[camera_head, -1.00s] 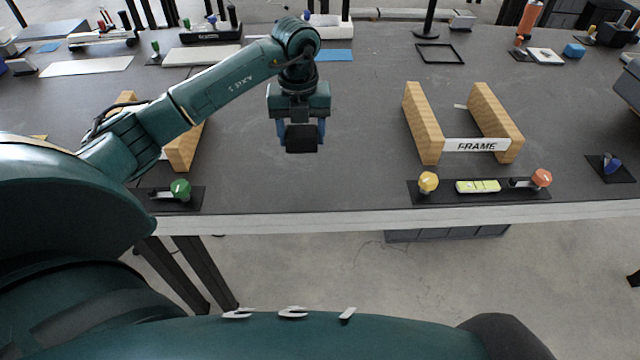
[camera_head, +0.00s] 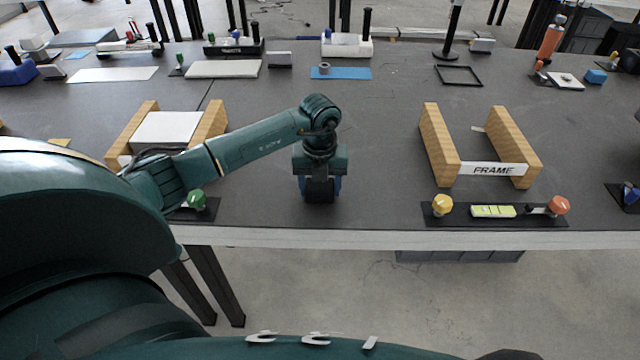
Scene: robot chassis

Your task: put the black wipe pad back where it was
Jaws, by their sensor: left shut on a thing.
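The black wipe pad (camera_head: 320,193) is a small dark block between the blue fingertips of my left gripper (camera_head: 320,187). The gripper is shut on it and points down near the front edge of the dark table (camera_head: 380,130). Whether the pad touches the table, I cannot tell. The gripper is left of the wooden stand marked FRAME (camera_head: 493,168) and right of the green knob (camera_head: 196,199). My right gripper is not in view.
Left is another wooden stand with a white plate (camera_head: 168,128), partly behind my arm. A blue mat (camera_head: 340,73) and black square outline (camera_head: 459,75) lie further back. The middle is clear.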

